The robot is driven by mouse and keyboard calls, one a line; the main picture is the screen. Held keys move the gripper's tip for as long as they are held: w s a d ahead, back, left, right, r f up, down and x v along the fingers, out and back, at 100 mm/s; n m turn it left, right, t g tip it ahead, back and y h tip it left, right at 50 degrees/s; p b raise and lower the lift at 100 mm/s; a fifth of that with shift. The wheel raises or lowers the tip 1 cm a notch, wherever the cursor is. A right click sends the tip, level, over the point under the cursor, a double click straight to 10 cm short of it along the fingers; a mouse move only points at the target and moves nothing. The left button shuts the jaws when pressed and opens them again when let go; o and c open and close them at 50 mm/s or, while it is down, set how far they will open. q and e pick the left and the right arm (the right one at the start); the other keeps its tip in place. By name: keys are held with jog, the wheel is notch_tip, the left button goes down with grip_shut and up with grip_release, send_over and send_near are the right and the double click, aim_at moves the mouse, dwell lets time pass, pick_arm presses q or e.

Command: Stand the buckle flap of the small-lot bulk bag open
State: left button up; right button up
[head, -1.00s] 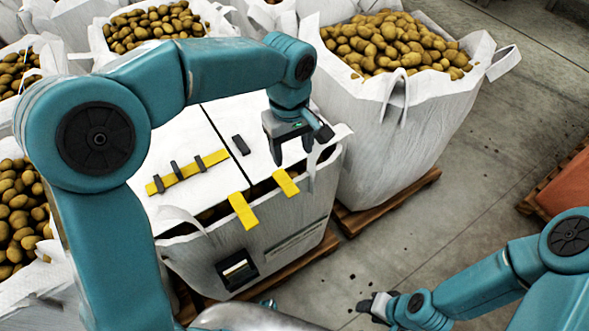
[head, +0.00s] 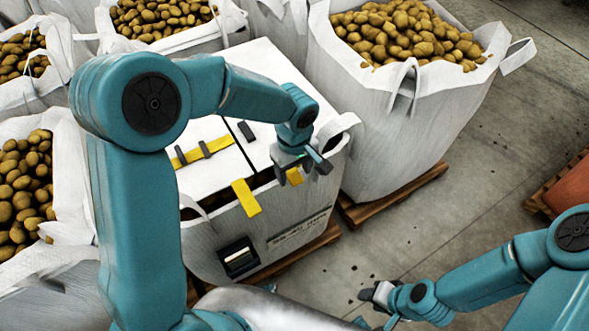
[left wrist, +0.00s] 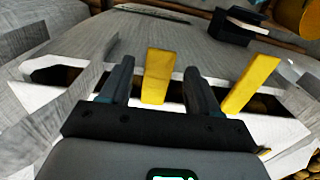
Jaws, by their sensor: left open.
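The small-lot bulk bag (head: 215,235) stands in the middle of the head view, its top covered by white flap panels. The left panel (head: 205,132) carries a yellow strap with black keepers (head: 203,149). A black piece (head: 247,130) lies on the right panel (head: 262,72). Two yellow tabs hang at the front edge, a left one (head: 246,198) and a right one (head: 295,177). My left gripper (head: 301,170) is open at the right tab. In the left wrist view one yellow tab (left wrist: 158,75) shows between its fingers; contact cannot be told. My right gripper (head: 376,294) is low, apart from the bag.
A bulk bag full of potatoes (head: 385,130) stands close on the right, on a wooden pallet (head: 395,195). More potato bags (head: 75,190) crowd the left and back. The concrete floor (head: 480,170) at right is clear up to an orange object (head: 570,187).

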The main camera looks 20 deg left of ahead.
pick_arm(q)
jog(key=shift+w+f, duration=0.1)
jog(key=shift+f, duration=0.25)
